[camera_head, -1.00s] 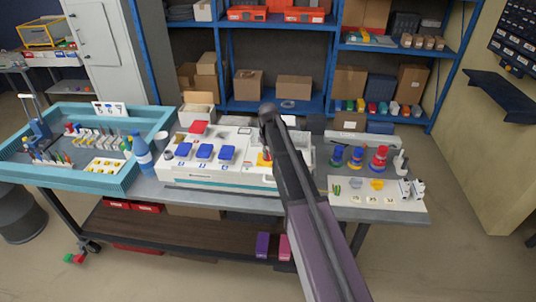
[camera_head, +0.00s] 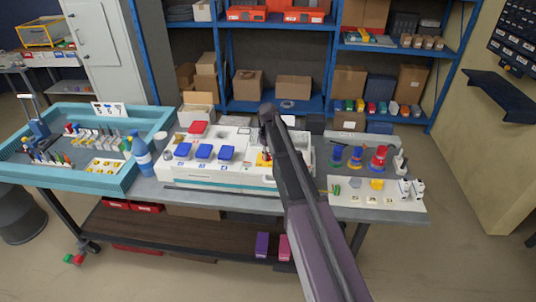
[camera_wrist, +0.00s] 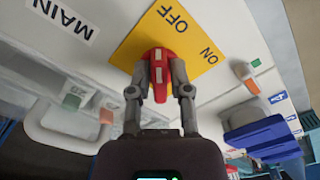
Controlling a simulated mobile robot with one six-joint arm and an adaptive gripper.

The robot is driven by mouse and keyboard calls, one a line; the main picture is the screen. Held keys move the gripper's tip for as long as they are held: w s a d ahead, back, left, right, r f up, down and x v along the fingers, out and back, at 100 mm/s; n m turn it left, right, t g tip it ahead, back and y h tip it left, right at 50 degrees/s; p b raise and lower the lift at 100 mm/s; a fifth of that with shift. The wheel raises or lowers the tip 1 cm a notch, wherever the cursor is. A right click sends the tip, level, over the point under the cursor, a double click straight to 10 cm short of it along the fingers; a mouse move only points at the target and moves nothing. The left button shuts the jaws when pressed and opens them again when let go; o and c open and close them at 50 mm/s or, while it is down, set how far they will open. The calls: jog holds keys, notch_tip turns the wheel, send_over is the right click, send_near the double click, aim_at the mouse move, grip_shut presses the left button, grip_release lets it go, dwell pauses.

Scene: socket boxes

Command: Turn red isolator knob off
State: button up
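The red isolator knob (camera_wrist: 158,92) sits on a yellow plate (camera_wrist: 137,42) marked OFF and ON in the wrist view. Its bar points up in the picture, with OFF above it to the right and ON further right. My gripper (camera_wrist: 160,70) has one finger on each side of the knob, and both appear to touch it. In the head view the yellow plate (camera_head: 263,160) shows at the right part of the white panel box (camera_head: 225,181). My arm hides most of the knob and gripper there.
Blue covers (camera_head: 204,152) stand on the panel left of the yellow plate. A wrist-view handle (camera_wrist: 60,138) and a blue cover (camera_wrist: 262,138) flank my gripper. A blue bottle (camera_head: 142,155) stands at the box's left; stacked coloured parts (camera_head: 378,158) stand to the right.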

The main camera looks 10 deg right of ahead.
jog(key=shift+o, duration=0.8)
jog(key=shift+m, duration=0.4)
